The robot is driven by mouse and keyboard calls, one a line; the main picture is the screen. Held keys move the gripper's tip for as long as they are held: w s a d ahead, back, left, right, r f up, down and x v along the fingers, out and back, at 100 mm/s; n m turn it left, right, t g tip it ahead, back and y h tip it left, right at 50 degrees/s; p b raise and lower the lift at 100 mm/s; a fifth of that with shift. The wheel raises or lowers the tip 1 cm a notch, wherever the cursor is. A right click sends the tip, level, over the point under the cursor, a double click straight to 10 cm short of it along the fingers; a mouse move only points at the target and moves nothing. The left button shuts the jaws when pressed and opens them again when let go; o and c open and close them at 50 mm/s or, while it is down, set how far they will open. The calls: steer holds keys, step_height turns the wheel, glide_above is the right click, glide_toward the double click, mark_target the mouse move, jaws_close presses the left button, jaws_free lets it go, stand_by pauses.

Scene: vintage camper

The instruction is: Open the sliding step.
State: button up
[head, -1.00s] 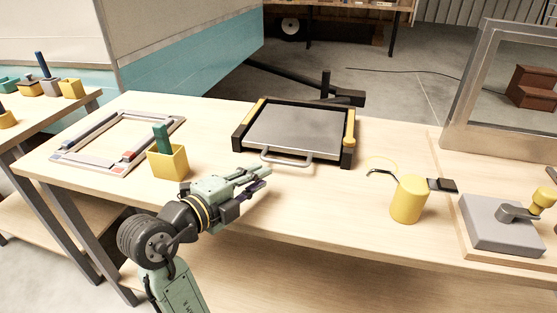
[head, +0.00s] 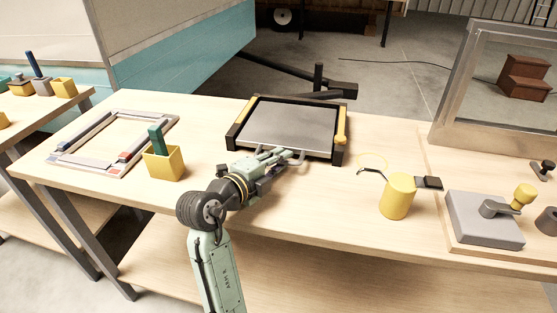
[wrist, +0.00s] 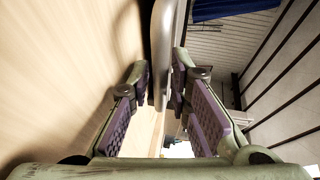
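The sliding step has a grey metal plate (head: 290,127) in a black frame with yellow side strips, flat on the workbench. A light grey bar handle (head: 299,158) is at its front edge, partly hidden by my gripper (head: 283,156). My gripper is at the left part of this handle, low over the bench. In the wrist view, the handle (wrist: 161,45) runs between the two purple-padded fingers of my gripper (wrist: 160,80). The fingers look apart, one on each side of the bar; I cannot tell whether either touches it.
The wooden workbench (head: 300,215) holds a yellow cup (head: 164,163) with a green item to the left. A grey-red frame (head: 112,140) lies farther left. A yellow cylinder (head: 398,196) and a grey lever block (head: 485,218) stand to the right. The bench in front of the step is clear.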

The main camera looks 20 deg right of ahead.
steer(key=shift+c, duration=0.4)
jaws_close()
